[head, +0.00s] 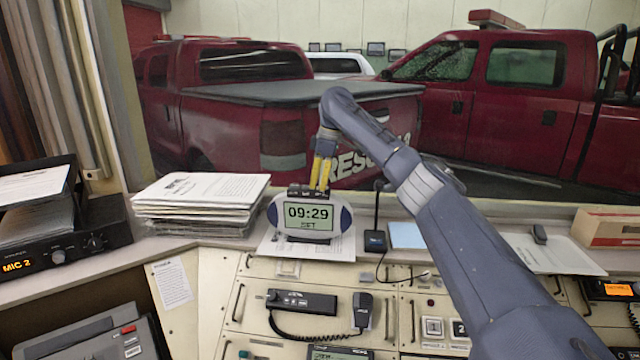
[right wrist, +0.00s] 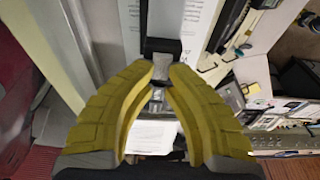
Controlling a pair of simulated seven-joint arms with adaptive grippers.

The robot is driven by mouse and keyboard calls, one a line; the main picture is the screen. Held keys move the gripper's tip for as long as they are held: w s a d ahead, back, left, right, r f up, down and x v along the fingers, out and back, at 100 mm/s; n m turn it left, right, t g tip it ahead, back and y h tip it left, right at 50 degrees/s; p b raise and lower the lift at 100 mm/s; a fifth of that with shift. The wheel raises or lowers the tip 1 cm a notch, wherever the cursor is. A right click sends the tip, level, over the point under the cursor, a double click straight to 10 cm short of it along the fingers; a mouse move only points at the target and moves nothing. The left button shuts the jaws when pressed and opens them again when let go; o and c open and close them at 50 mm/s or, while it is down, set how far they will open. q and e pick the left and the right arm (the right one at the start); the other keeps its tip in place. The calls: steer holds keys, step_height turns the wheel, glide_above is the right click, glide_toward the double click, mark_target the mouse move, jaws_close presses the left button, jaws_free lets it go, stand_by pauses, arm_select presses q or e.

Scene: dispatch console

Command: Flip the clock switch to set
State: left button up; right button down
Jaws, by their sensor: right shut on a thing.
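The clock (head: 309,238) stands on the back ledge of the console. It has a pale rounded face with dark blue sides, and its display reads 09:29 with SET below. A dark switch strip (head: 300,190) runs along its top. My right gripper (head: 319,187) reaches down from above with its yellow fingers at the right part of that strip. My left gripper is out of view.
A paper stack (head: 198,200) lies left of the clock, and a desk microphone (head: 375,238) stands to its right. A handset (head: 362,310) and coiled cord lie on the console in front. Red trucks stand beyond the ledge.

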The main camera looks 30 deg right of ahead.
steer(key=shift+a+f+g+h, duration=0.1)
steer(key=shift+f+g+h, duration=0.05)
steer(key=shift+g+h, duration=0.25)
steer(key=c, duration=1.3)
jaws_free()
steer(key=shift+r, duration=0.2)
steer(key=r, duration=0.4)
steer(key=d+r, duration=0.1)
steer(key=r, duration=0.2)
steer(key=s+r, duration=0.1)
steer(key=r, duration=0.3)
steer(key=shift+d+r, duration=0.15)
steer(key=shift+r, duration=0.15)
steer(key=shift+d, duration=0.1)
